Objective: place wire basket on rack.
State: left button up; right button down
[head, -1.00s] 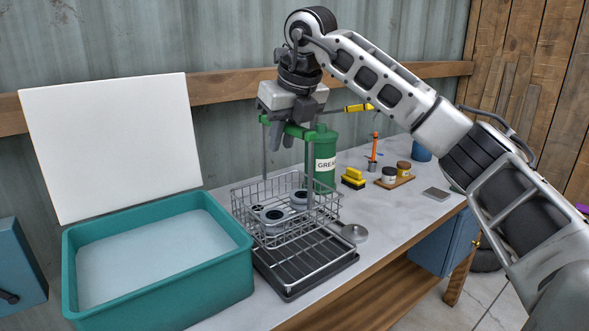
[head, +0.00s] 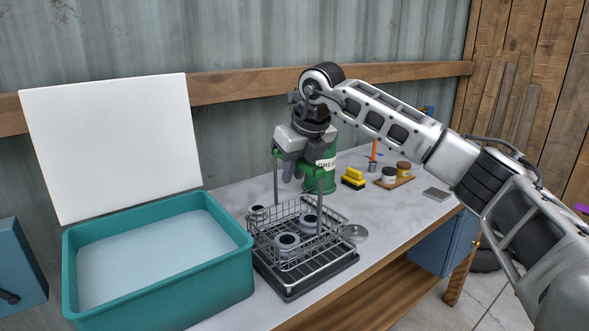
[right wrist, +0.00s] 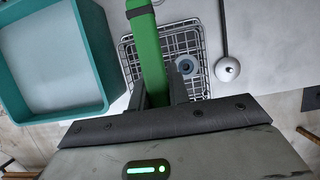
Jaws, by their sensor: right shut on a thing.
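The wire basket (head: 333,212) has a green top handle (head: 315,170) on two tall uprights and holds a few round metal parts. My right gripper (head: 298,166) is shut on this handle. The right wrist view also shows the handle (right wrist: 146,45) between my right fingers (right wrist: 160,92), with the basket below. The black slatted rack (head: 318,277) lies on the bench under the basket. The basket sits over it, toward its back part. I cannot tell whether its bottom touches the rack. My left gripper is not in view.
A teal tub (head: 160,275) with its white lid (head: 112,150) raised stands close at left. A green grease can (head: 322,182) stands behind.

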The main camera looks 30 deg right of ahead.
jog(key=c, duration=1.3)
grip_release()
jog(key=shift+f, duration=0.1)
jog(key=shift+r, duration=0.3)
jog(key=v, duration=1.1)
jog(key=shift+s+r, duration=0.15)
jog(key=shift+r, duration=0.25)
